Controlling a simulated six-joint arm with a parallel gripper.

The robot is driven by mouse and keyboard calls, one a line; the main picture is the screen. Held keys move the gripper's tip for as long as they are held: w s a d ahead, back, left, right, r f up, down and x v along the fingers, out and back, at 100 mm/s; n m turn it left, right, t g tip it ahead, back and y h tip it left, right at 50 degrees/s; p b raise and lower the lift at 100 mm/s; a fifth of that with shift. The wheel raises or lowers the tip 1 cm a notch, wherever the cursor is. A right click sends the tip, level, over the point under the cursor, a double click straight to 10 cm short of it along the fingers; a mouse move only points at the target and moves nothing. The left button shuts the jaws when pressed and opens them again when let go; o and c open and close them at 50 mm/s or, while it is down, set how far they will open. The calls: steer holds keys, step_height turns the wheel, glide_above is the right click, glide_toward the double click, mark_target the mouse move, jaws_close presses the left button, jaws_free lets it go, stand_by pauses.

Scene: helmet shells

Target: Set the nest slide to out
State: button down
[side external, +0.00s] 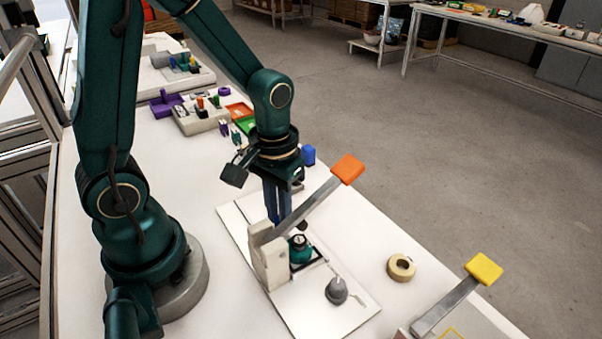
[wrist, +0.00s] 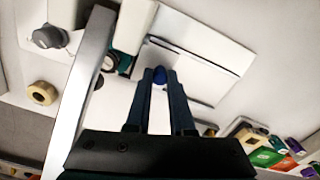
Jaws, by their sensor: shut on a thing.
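The nest slide's blue knob (wrist: 159,75) shows between my fingertips in the wrist view. My gripper (wrist: 157,78) is shut on it, pointing down at the white board. In the side view my gripper (side external: 279,222) is behind the lever arm, and the knob is hidden there. A round teal nest (side external: 301,250) with a dark top sits in a dark frame on the board, beside the white upright block. It is partly hidden in the wrist view (wrist: 124,62). I cannot tell how far out the slide stands.
A metal lever with an orange handle (side external: 348,168) rises from the white block (side external: 268,258), close beside my gripper. A grey knob (side external: 337,291) stands on the board. A tan tape roll (side external: 401,267) and a yellow-handled lever (side external: 483,269) are at right. Coloured parts lie behind.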

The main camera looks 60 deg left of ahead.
steer(key=shift+a, duration=0.1)
steer(key=a, duration=0.9)
steer(key=shift+w, duration=0.1)
steer(key=c, duration=0.8)
jaws_free()
steer(key=shift+d, duration=0.1)
steer(key=shift+r, duration=0.1)
step_height(320, 180, up, 5)
